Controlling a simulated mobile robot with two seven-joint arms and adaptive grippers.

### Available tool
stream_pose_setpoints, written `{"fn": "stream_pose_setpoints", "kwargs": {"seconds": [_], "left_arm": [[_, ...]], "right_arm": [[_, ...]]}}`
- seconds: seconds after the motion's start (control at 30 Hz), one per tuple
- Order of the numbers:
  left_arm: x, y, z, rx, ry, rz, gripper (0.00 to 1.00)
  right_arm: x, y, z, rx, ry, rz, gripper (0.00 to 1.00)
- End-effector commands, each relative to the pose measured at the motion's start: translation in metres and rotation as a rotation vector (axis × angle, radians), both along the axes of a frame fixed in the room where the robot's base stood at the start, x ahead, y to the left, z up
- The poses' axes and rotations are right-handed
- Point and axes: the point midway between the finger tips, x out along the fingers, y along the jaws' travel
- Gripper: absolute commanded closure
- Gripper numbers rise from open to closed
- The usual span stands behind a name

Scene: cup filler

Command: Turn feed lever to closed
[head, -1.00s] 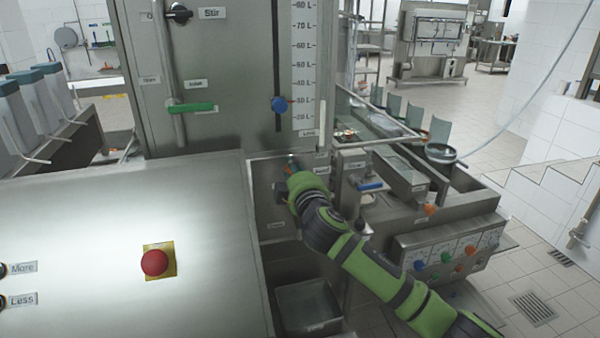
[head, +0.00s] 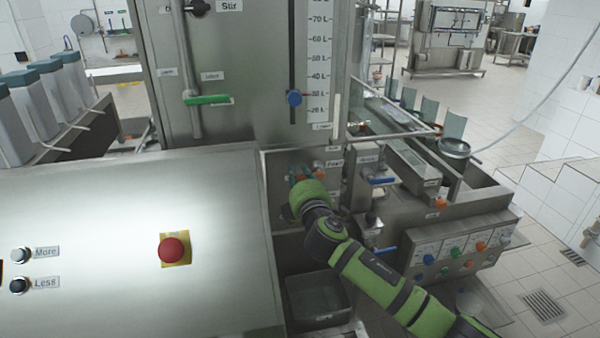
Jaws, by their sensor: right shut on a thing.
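My right gripper (head: 308,177) is at the small steel panel below the tall tank. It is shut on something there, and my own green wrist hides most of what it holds. A bit of red-orange and teal shows at its fingertips, in front of the panel labelled "Feed" or similar; the lettering is too small to be sure. I cannot make out the feed lever's position. My left gripper does not show.
A red emergency button (head: 172,250) sits on the sloped steel cover (head: 110,205) at left. A green handle (head: 208,100) and a blue knob (head: 294,98) are on the tank (head: 245,65). A blue-handled valve (head: 381,181) is right of my gripper. A bin (head: 318,300) stands below.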

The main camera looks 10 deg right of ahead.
Motion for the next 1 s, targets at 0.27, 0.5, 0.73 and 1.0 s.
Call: {"fn": "stream_pose_setpoints", "kwargs": {"seconds": [0.27,0.5,0.73,1.0], "left_arm": [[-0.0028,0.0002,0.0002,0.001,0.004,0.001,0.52],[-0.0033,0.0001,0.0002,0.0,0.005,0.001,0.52],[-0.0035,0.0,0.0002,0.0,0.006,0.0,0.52],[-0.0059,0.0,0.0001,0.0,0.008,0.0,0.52]], "right_arm": [[-0.0005,0.0012,-0.0038,-0.03,0.002,0.002,1.0],[-0.0005,0.001,-0.0043,-0.032,0.003,0.002,1.0],[-0.0004,0.0007,-0.0039,-0.03,0.002,0.001,0.52],[-0.0017,0.0005,-0.0024,-0.027,0.0,0.001,0.52]]}}
